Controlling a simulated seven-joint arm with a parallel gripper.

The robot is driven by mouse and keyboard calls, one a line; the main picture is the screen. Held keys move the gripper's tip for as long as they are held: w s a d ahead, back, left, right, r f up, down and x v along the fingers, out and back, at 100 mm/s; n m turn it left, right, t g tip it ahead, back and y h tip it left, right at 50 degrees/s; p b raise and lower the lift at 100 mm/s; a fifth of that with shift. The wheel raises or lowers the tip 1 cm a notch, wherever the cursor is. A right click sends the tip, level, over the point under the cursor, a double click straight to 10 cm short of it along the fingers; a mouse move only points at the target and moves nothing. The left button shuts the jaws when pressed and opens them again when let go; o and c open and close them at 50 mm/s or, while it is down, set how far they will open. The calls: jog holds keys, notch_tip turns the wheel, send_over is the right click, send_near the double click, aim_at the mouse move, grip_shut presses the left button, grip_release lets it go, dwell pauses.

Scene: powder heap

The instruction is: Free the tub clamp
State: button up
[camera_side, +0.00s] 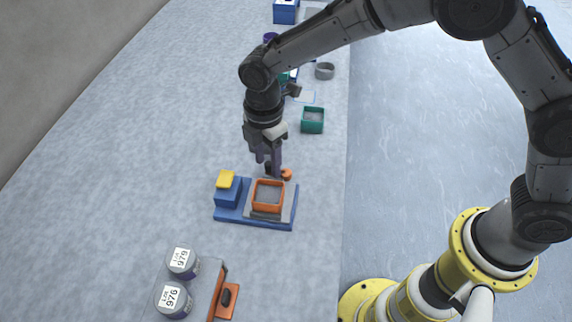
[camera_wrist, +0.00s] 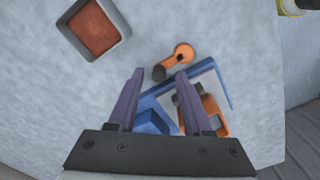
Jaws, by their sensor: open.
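The orange tub (camera_side: 268,182) sits on a blue base (camera_side: 225,215) in the side view, with grey powder inside. A small orange clamp piece (camera_side: 287,174) lies just beyond the tub. In the wrist view, an orange lever (camera_wrist: 181,53) with a round end and a dark tip lies just ahead of my fingertips. My gripper (camera_side: 269,166) is above the base's far edge. In the wrist view its purple fingers (camera_wrist: 160,73) are apart, with nothing held between them. Contact with the lever cannot be told. The fingers hide part of the blue base (camera_wrist: 206,68) and an orange part (camera_wrist: 211,104).
A blue block with a yellow top (camera_side: 227,180) stands left of the tub. A green tub (camera_side: 312,121) stands behind. Two labelled jars (camera_side: 183,262) stand at the front. A grey-rimmed box (camera_wrist: 71,38) with reddish contents shows in the wrist view. The left tabletop is clear.

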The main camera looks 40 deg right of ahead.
aim_at(268, 164)
jog(key=shift+r, duration=3.75)
